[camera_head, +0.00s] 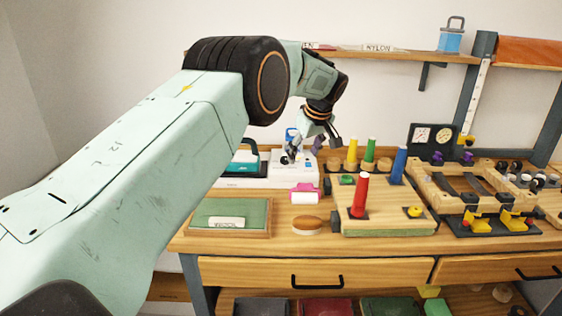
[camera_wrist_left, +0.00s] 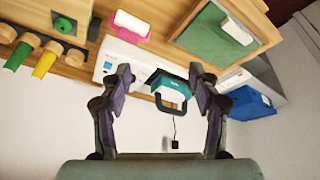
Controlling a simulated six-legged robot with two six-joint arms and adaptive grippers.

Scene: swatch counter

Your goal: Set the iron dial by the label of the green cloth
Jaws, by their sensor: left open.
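The green cloth (camera_head: 250,211) lies in a shallow wooden tray at the bench's front left; it also shows in the wrist view (camera_wrist_left: 205,42). Its white label (camera_head: 226,222) has lettering too small to read surely; the label is at the cloth's edge in the wrist view (camera_wrist_left: 237,31). The teal and white iron (camera_wrist_left: 172,86) has a dark handle. In the head view the iron (camera_head: 242,157) is partly hidden by my left arm. I cannot make out its dial. My left gripper (camera_head: 305,148) is open and empty, its fingers (camera_wrist_left: 160,75) apart with the iron beyond them. My right gripper is not in view.
A white machine (camera_head: 296,171) stands beside the iron. A pink-held white roll (camera_head: 304,195), a brush (camera_head: 307,225) and a board with coloured cones (camera_head: 361,193) are to the right. A shelf above bears a NYLON label (camera_head: 378,48). A blue box (camera_wrist_left: 250,103) shows near the cloth.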

